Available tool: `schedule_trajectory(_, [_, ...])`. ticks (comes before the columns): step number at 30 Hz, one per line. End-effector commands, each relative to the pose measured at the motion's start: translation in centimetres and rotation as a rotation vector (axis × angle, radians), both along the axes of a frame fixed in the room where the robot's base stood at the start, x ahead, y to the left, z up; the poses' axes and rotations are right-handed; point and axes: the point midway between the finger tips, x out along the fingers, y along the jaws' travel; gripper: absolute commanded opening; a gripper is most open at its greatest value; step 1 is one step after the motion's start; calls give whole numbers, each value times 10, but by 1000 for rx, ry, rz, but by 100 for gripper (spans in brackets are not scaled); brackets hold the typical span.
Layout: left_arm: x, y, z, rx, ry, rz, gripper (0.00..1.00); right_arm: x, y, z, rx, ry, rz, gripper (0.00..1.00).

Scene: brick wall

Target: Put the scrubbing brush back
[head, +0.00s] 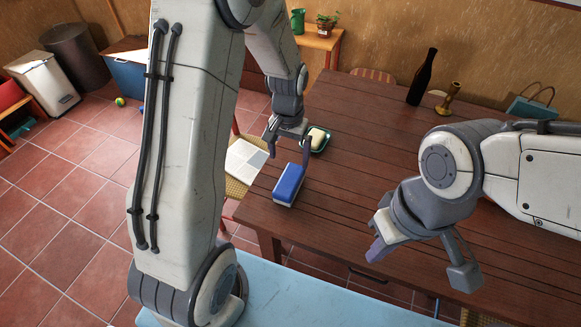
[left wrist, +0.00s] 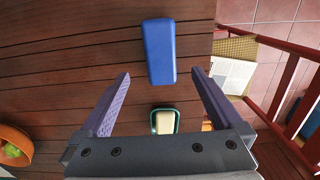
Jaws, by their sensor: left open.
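The scrubbing brush (head: 289,182), blue with a pale underside, lies on the wooden table near its left edge. In the left wrist view its blue back (left wrist: 159,50) shows just beyond and between the fingertips. My left gripper (head: 288,158) is open and empty, close to the brush's far end; I cannot tell its exact height above the table. A green dish (head: 324,146) with a pale bar of soap (head: 316,137) stands behind the brush; in the left wrist view the dish (left wrist: 154,122) lies between the finger bases. My right gripper (head: 420,262) is open and empty at the right front.
A dark bottle (head: 422,78), a brass candlestick (head: 448,98) and a teal bag (head: 530,109) stand at the table's back. A chair with a newspaper (head: 245,160) is beside the left edge. An orange bowl (left wrist: 18,137) shows in the left wrist view. The table's middle is clear.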

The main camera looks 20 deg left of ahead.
Motion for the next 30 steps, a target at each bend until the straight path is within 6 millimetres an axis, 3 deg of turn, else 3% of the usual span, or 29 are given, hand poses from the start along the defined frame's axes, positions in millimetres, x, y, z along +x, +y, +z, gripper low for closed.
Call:
schedule_trajectory(2, [-4,-9,10,-1,-5,-21,100,0,0,0,0,0,0,0])
schedule_trajectory(5, [-22,-40,33,-8,-14,-91,100,0,0,0,0,0,0,0])
schedule_trajectory(8, [-61,-82,64,-23,-25,-205,100,0,0,0,0,0,0,0])
schedule_trajectory(12, [-133,-125,97,-48,-31,-376,100,0,0,0,0,0,0,0])
schedule_trajectory(15, [-179,-137,110,-65,-31,-480,100,0,0,0,0,0,0,0])
schedule_trajectory(18, [-211,-141,115,-78,-29,-553,100,0,0,0,0,0,0,0])
schedule_trajectory(22, [-231,-141,118,-86,-26,-598,100,0,0,0,0,0,0,0])
schedule_trajectory(30, [-233,-141,118,-87,-25,-602,100,0,0,0,0,0,0,0])
